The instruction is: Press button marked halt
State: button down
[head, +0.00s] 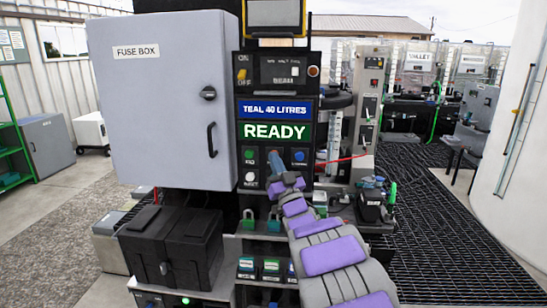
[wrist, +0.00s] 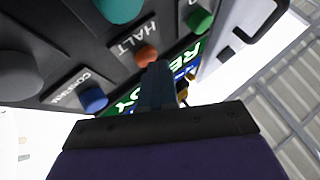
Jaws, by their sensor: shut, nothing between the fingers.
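The button marked HALT is a small orange-red button (wrist: 146,55) beside its white HALT label (wrist: 136,36) on the dark panel, upside down in the wrist view. My gripper (wrist: 158,68) is shut and empty, its tip right at this button. I cannot tell whether it touches. In the head view my gripper (head: 275,158) reaches the panel below the green READY sign (head: 275,131) and hides the HALT button.
A blue button (wrist: 94,99) and a green button (wrist: 199,20) flank the HALT button. A teal part (wrist: 120,8) and a grey round part (wrist: 15,75) are also close. The grey fuse box (head: 165,100) stands out left of the panel.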

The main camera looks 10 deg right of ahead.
jog(key=shift+s, duration=0.1)
dwell(0.3)
jog(key=shift+s+a, duration=0.3)
jog(key=shift+s, duration=0.55)
jog(key=s, duration=0.1)
jog(key=s+a+b, duration=0.1)
jog(key=s, duration=0.2)
jog(key=shift+s+a, duration=0.3)
jog(key=shift+s, duration=0.1)
dwell(0.4)
